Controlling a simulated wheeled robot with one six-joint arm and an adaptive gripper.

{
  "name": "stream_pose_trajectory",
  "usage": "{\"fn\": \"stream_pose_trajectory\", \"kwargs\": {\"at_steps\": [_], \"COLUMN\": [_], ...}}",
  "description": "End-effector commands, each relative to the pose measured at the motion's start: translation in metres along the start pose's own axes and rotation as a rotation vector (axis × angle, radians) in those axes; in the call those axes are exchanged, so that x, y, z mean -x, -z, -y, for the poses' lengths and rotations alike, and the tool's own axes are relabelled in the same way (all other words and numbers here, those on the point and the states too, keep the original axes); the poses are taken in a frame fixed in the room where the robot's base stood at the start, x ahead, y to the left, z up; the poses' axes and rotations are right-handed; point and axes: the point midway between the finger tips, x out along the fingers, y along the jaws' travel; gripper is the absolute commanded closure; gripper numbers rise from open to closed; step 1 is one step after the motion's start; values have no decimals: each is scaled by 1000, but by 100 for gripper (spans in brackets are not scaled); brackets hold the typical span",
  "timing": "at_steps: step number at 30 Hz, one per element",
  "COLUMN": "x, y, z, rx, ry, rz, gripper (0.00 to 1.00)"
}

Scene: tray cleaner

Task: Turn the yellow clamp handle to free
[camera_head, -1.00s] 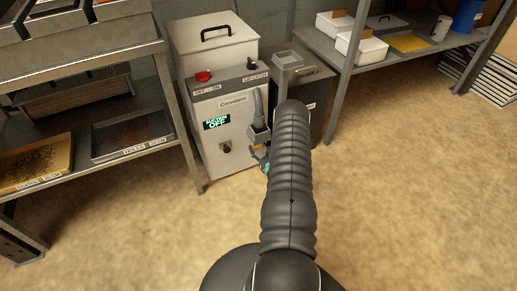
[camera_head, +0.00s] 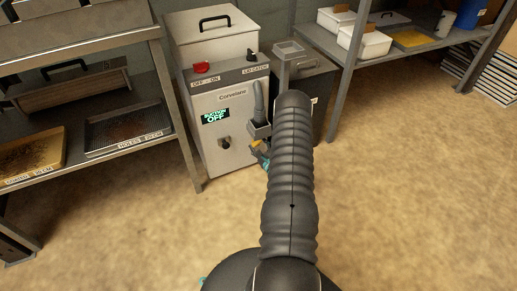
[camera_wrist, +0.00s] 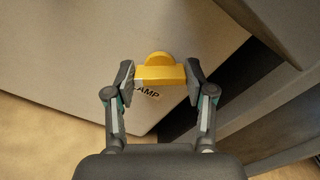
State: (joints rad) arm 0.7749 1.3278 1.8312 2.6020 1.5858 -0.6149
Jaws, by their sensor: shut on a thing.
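The yellow clamp handle (camera_wrist: 160,74) shows in the wrist view on the pale face of the machine, above a partly covered label ending in "AMP". It lies crosswise in the picture, with a round hub behind it. My gripper (camera_wrist: 160,80) has one finger at each end of the handle and is shut on it. In the head view, a small bit of the yellow handle (camera_head: 257,144) shows beside my gripper (camera_head: 262,152), low on the right side of the grey machine (camera_head: 228,165). My arm hides part of that area.
The machine has a red switch (camera_head: 201,68), a lid catch knob (camera_head: 251,57), a display (camera_head: 215,115) reading OFF and a lower knob (camera_head: 224,143). A dark bin (camera_head: 318,85) stands to its right. A shelf with trays (camera_head: 130,130) is left. Floor is clear in front.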

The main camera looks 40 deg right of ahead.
Motion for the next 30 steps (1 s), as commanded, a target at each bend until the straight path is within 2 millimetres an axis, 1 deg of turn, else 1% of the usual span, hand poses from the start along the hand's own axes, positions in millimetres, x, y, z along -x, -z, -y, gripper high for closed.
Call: {"fn": "stream_pose_trajectory", "kwargs": {"at_steps": [1,18,24,30], "x": [-1,-1,-1,-1], "y": [3,2,1,1], "z": [-1,-2,-2,-2], "rx": [46,584,748,871], "ry": [2,2,2,2], "rz": [2,0,0,0], "gripper": [81,81,81,81]}}
